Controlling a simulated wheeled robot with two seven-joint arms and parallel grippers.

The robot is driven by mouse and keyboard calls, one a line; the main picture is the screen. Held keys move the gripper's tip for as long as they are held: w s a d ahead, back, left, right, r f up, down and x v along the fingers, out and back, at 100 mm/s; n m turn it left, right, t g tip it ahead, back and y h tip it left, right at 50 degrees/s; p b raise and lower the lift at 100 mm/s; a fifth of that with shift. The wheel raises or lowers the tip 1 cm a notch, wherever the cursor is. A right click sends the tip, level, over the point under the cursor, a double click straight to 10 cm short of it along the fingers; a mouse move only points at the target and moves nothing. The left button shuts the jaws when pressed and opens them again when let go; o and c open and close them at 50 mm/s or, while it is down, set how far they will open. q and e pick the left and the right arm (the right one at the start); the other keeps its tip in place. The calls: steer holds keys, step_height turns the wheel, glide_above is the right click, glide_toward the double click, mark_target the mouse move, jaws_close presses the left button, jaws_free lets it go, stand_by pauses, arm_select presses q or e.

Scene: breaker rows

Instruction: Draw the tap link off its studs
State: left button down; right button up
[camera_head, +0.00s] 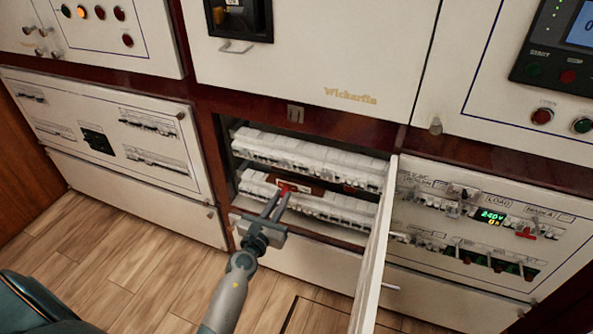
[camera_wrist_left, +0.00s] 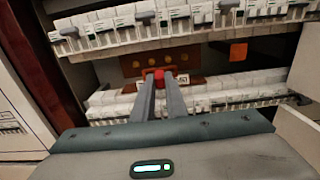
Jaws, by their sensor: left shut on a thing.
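The tap link shows as a small red piece (camera_head: 286,187) between the two breaker rows in the open cabinet. In the left wrist view its red part (camera_wrist_left: 158,74) sits in front of a brown board (camera_wrist_left: 187,67) with several round copper-coloured studs. My left gripper (camera_head: 281,194) reaches in from below and is shut on the red part; its fingertips (camera_wrist_left: 160,84) meet it in the left wrist view. The fingers hide much of the link, so I cannot tell whether it still touches the studs. My right gripper is not in view.
An upper breaker row (camera_head: 310,156) and a lower breaker row (camera_head: 340,210) lie close above and below the fingers. The open white door (camera_head: 375,262) stands to the right of the opening. An orange square (camera_wrist_left: 238,51) is right of the board. Open wooden floor (camera_head: 130,270) lies in front.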

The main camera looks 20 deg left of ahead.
arm_select(q)
steer(key=shift+s+d, duration=0.1)
steer(key=shift+s, duration=1.25)
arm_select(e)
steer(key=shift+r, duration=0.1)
